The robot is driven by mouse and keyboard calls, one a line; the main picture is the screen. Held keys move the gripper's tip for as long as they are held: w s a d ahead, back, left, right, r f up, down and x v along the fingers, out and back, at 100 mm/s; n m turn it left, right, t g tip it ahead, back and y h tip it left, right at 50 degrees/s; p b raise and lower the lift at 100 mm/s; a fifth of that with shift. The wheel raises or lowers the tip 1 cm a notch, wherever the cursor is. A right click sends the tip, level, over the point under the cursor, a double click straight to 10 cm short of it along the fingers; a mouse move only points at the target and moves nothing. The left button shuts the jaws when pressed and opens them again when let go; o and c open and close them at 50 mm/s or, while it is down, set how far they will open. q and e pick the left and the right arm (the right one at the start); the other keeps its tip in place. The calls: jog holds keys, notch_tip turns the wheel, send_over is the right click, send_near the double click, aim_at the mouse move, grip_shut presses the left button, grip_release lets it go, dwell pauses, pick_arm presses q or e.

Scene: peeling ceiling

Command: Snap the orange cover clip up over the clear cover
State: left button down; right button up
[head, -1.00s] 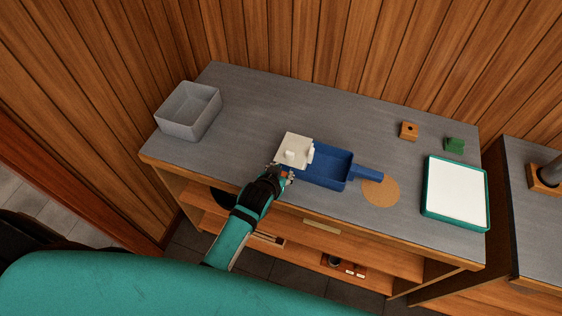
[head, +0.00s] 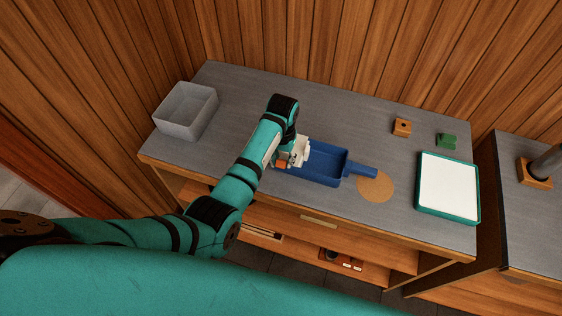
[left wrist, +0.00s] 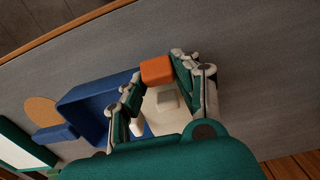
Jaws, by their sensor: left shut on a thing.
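The orange cover clip (left wrist: 156,71) sits between the two fingertips of my left gripper (left wrist: 158,76) in the left wrist view. The gripper is shut on it. In the head view the clip shows as a small orange patch (head: 281,164) beside my left gripper (head: 288,161). A white block-like fixture (head: 303,148) is mostly hidden behind my arm. In the left wrist view a white part (left wrist: 167,99) lies just below the clip, between the fingers. I cannot make out the clear cover. My right gripper is not in view.
A blue scoop-like tray (head: 341,163) with a handle lies right of the fixture, by a round cork mat (head: 376,188). A grey bin (head: 187,111) stands at left.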

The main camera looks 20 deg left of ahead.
pick_arm(q)
jog(key=shift+w+g, duration=0.2)
jog(key=shift+g, duration=0.4)
jog(key=shift+f, duration=0.15)
jog(key=c, duration=1)
grip_release()
jog(key=shift+o, duration=0.2)
notch_tip(320, 180, up, 12)
jog(key=w, duration=0.1)
jog(key=shift+w, duration=0.4)
